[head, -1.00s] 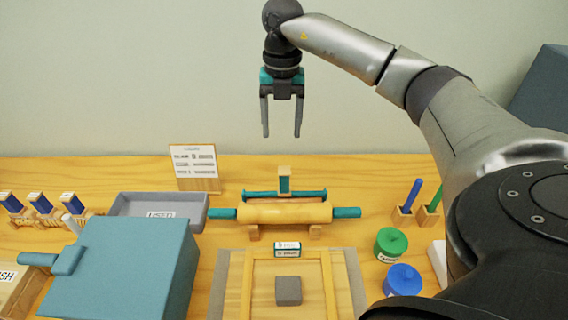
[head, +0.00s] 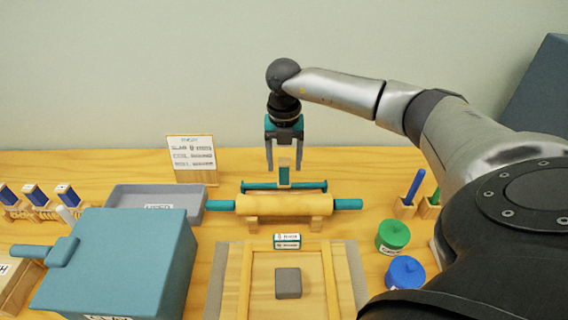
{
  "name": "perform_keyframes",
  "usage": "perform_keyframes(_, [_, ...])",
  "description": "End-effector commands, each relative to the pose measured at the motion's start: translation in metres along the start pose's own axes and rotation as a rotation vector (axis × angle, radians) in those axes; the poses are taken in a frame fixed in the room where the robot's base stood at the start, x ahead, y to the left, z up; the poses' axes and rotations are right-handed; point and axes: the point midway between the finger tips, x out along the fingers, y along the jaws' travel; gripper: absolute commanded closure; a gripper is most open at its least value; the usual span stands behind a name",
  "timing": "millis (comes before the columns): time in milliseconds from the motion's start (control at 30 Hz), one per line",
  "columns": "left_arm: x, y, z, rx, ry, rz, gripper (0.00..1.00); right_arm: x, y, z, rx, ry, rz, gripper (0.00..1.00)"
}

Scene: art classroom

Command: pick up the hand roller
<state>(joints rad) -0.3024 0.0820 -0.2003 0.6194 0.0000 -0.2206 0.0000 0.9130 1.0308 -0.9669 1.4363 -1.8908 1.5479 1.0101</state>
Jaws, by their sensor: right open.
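The hand roller (head: 284,184) appears to be the teal tool with a crossbar and an upright handle, standing behind a large wooden rolling pin (head: 284,205). Its lower part is hidden by the pin. The pin has teal ends and lies on wooden supports. My right gripper (head: 284,168) is open and empty, pointing down. Its two fingertips show to the left and right of the upright handle's top, with gaps on both sides. I cannot tell how far apart they are in depth. My left gripper is not in view.
A sign (head: 192,158) stands at the back left. A grey tray (head: 203,204) and a blue-grey box (head: 130,255) are on the left. Green (head: 393,236) and blue (head: 405,272) jars stand on the right. A framed board (head: 246,285) with a grey block (head: 288,283) lies in front.

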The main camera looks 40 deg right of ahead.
Motion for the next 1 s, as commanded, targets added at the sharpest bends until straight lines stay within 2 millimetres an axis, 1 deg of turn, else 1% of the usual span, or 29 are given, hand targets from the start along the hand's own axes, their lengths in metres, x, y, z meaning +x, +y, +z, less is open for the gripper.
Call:
perform_keyframes(33, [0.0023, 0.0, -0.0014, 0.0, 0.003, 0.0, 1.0, 0.0083, 0.0005, -0.0005, -0.001, 0.002, 0.0, 0.32])
perform_keyframes(100, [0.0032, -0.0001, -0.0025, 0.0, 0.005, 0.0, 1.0, 0.0144, 0.0005, -0.0004, -0.001, 0.002, 0.001, 0.32])
perform_keyframes(200, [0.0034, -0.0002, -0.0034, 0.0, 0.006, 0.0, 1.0, 0.0174, 0.0006, -0.0001, -0.001, 0.0, 0.001, 0.32])
perform_keyframes(367, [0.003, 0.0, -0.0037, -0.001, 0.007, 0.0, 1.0, 0.0169, 0.0006, 0.0, -0.001, 0.0, 0.002, 0.32])
perform_keyframes(467, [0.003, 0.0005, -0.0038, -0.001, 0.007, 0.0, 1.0, 0.0168, 0.0006, 0.0, -0.001, 0.0, 0.002, 0.42])
perform_keyframes(900, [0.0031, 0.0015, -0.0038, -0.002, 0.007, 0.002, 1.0, 0.0164, 0.0005, 0.0002, -0.001, 0.0, 0.002, 0.91])
perform_keyframes(1000, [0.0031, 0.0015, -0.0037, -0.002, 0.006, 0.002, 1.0, 0.0164, 0.0004, 0.0002, 0.0, -0.001, 0.002, 1.0])
